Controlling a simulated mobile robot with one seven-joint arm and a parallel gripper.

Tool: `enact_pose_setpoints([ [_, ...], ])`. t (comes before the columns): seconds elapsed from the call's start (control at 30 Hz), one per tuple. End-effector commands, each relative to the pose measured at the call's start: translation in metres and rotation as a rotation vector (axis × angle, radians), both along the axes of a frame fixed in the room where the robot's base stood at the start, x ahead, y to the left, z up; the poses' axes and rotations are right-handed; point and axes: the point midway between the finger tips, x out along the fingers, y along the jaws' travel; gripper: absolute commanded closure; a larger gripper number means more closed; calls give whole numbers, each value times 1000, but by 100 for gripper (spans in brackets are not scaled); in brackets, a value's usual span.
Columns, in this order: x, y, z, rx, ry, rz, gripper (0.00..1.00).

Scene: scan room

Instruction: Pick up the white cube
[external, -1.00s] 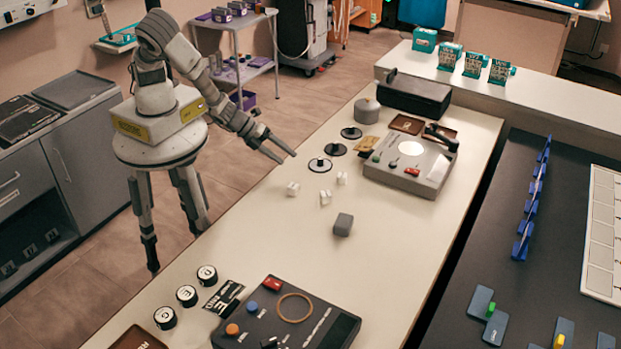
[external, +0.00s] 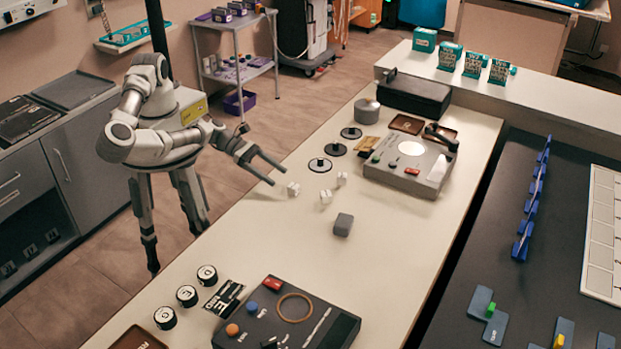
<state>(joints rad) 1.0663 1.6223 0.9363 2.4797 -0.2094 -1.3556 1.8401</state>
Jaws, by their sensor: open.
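Three small white pieces stand close together on the cream table. The left white cube (external: 293,189) is nearest my gripper; another white piece (external: 326,197) is to its right, and a third (external: 342,179) is farther back. They are too small to make out their exact shapes. My gripper (external: 279,177) is open, with its two fingers pointing right toward the left white cube. The fingertips are just short of that cube, and nothing shows between them. I cannot tell the fingers' exact height above the table.
A dark control box (external: 287,318) and round black-and-white knobs (external: 187,296) are in front. The table between is clear.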

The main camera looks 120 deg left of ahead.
Motion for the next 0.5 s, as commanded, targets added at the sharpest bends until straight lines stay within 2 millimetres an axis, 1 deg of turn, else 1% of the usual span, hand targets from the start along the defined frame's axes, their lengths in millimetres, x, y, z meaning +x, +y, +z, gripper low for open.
enact_pose_setpoints([
  [0.2, 7, -3, -8, 4, -3, -11, 28],
  [0.5, 17, -5, -10, 3, -2, -15, 28],
])
